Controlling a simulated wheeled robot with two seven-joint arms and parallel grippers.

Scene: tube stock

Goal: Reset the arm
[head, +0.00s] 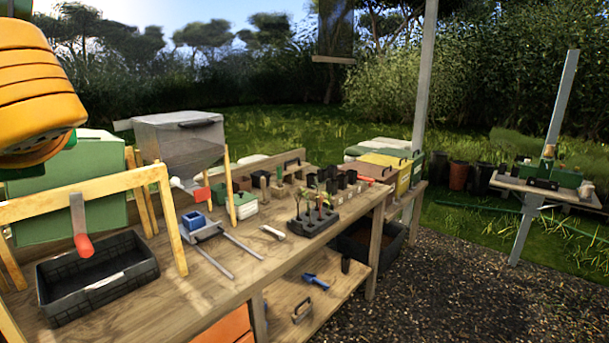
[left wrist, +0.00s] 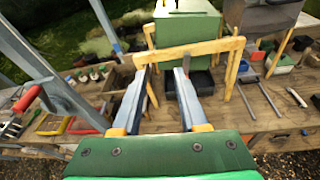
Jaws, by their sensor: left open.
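My left gripper (left wrist: 162,76) shows in the left wrist view with its two fingers apart and nothing between them. It is raised in front of the wooden bench, facing the wooden frame and the green box behind it. In the head view an orange and yellow part of my left arm (head: 40,85) fills the upper left corner, while the gripper's fingers do not show there. My right gripper is in neither view.
The bench (head: 215,285) carries a wooden frame (head: 85,188), a black crate (head: 98,310), a grey hopper (head: 178,138), a green box (head: 100,212) and a dark tray of seedlings (head: 312,222). A lower shelf (head: 310,318) holds small tools.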

